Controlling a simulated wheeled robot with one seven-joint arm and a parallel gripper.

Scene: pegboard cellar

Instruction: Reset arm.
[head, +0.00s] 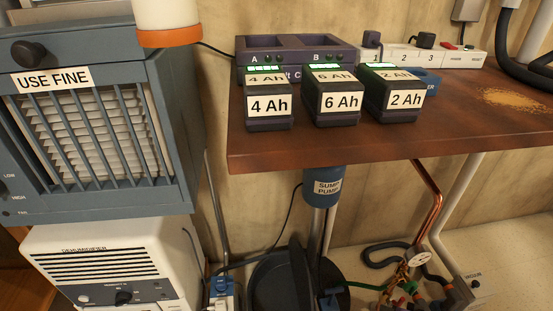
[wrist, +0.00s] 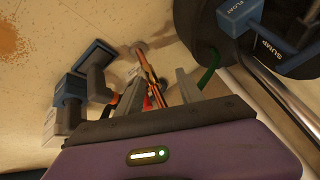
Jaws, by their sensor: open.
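My gripper (wrist: 160,84) shows in the wrist view, with two grey fingers apart and nothing held between them. Behind the fingers a copper pipe (wrist: 147,68) and red and green fittings are seen, apart from the fingers as far as I can tell. The gripper cannot be made out in the head view.
A wooden bench (head: 300,147) bears batteries marked 4 Ah (head: 268,105), 6 Ah (head: 340,103) and 2 Ah (head: 404,101), before a purple charger (head: 290,45). Below are a sump pump (head: 323,188) and pipework.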

